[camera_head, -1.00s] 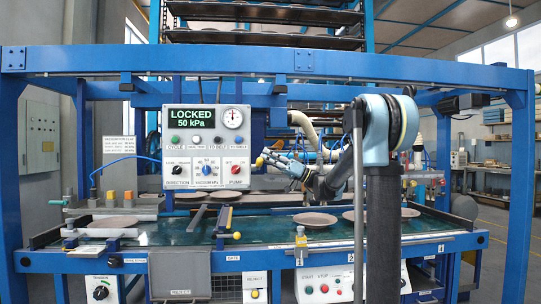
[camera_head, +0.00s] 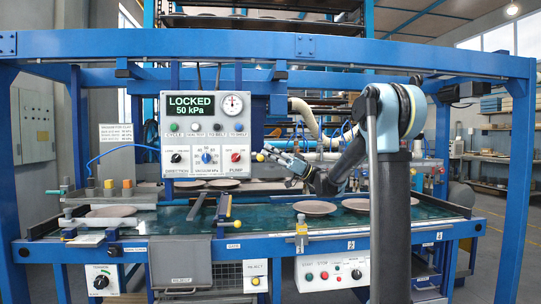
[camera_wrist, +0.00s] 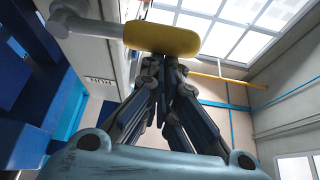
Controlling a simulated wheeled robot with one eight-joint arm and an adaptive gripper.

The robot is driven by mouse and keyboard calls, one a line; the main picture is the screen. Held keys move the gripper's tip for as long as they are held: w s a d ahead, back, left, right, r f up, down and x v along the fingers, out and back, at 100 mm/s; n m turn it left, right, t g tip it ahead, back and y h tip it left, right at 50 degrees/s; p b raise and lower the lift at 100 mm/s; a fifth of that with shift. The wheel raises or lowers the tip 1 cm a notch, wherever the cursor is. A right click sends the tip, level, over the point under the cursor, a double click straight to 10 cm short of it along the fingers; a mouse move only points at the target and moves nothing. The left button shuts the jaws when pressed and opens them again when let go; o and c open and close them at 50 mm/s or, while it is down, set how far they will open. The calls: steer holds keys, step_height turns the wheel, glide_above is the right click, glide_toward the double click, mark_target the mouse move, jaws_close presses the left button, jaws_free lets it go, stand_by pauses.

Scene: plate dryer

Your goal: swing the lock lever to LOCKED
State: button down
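The lock lever's yellow knob (camera_head: 261,157) shows at the lower right edge of the white control panel (camera_head: 203,140). The panel's screen (camera_head: 190,106) reads LOCKED, 50 kPa. My gripper (camera_head: 272,155) is just right of the knob, its fingers pointing left at it. In the wrist view the yellow knob (camera_wrist: 162,38) sits on a grey lever arm (camera_wrist: 90,24), at the tips of my gripper (camera_wrist: 168,66). The fingers are drawn together with nothing seen between them. Whether they touch the knob I cannot tell, as it partly hides the tips.
Plates (camera_head: 315,207) lie on the green belt (camera_head: 270,225) below my arm. A gauge (camera_head: 233,105) and knobs are on the panel. A blue beam (camera_head: 300,46) crosses above, with a blue post (camera_head: 515,170) at the right. A start/stop box (camera_head: 332,276) hangs at the front.

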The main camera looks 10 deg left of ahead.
steer(key=w+d, duration=0.2)
steer(key=d, duration=0.7)
steer(key=shift+w+f, duration=0.2)
steer(key=shift+f, duration=0.25)
stand_by(0.4)
